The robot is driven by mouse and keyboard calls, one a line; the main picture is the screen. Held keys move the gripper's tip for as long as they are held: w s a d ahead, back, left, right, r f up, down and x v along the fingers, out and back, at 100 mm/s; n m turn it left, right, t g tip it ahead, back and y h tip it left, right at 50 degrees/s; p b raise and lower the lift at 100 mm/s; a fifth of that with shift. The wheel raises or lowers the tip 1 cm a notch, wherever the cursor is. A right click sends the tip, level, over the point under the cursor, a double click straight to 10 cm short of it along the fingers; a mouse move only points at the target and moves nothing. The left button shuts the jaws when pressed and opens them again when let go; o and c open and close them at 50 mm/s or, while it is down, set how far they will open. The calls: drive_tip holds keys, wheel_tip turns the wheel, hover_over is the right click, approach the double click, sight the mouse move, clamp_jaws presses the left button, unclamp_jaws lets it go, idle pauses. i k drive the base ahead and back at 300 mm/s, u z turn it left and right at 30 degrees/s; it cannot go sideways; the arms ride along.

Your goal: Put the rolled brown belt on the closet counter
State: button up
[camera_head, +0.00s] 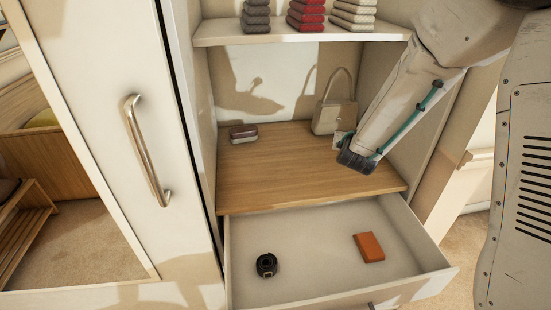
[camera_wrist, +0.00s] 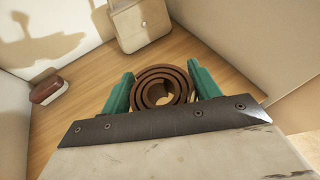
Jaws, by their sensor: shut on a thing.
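The rolled brown belt (camera_wrist: 147,94) sits upright as a coil between the green fingers of my gripper (camera_wrist: 161,82) in the wrist view. My gripper is shut on it. In the head view my gripper is over the right part of the wooden closet counter (camera_head: 265,175), and the belt is hidden behind the wrist. The counter also fills the background of the wrist view (camera_wrist: 85,105). I cannot tell whether the belt touches the counter.
A beige handbag (camera_head: 328,117) stands at the counter's back right. A small reddish-brown case (camera_head: 243,133) lies at its back left. Below, an open drawer (camera_head: 310,245) holds a black rolled belt (camera_head: 266,265) and an orange item (camera_head: 369,247). The counter's middle is clear.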

sight(339, 173)
drive_tip(key=u, duration=0.45)
drive_tip(key=k, duration=1.1)
drive_tip(key=z, duration=0.8)
drive_tip(key=i, duration=1)
drive_tip(key=u, duration=0.05)
